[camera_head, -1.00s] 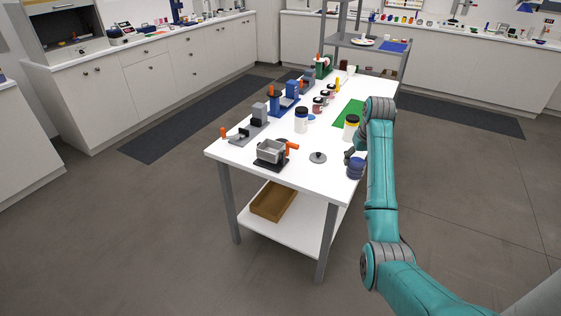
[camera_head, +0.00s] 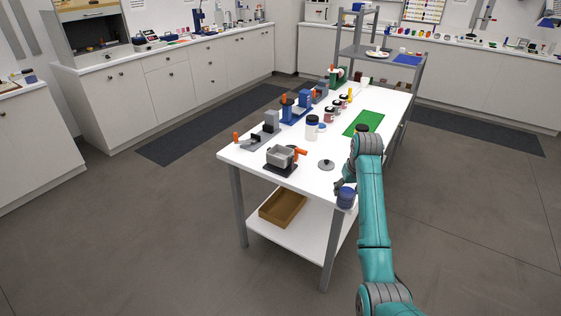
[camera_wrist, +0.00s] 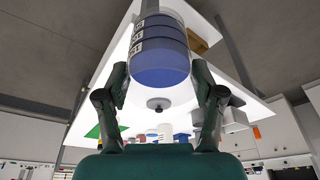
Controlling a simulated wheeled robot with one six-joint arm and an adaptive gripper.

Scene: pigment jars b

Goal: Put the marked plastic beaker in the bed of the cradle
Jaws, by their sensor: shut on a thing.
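A white jar with a dark lid (camera_head: 312,128), a blue device (camera_head: 297,110) and a grey device (camera_head: 270,125) stand farther back. A green mat (camera_head: 363,122) lies behind my arm.

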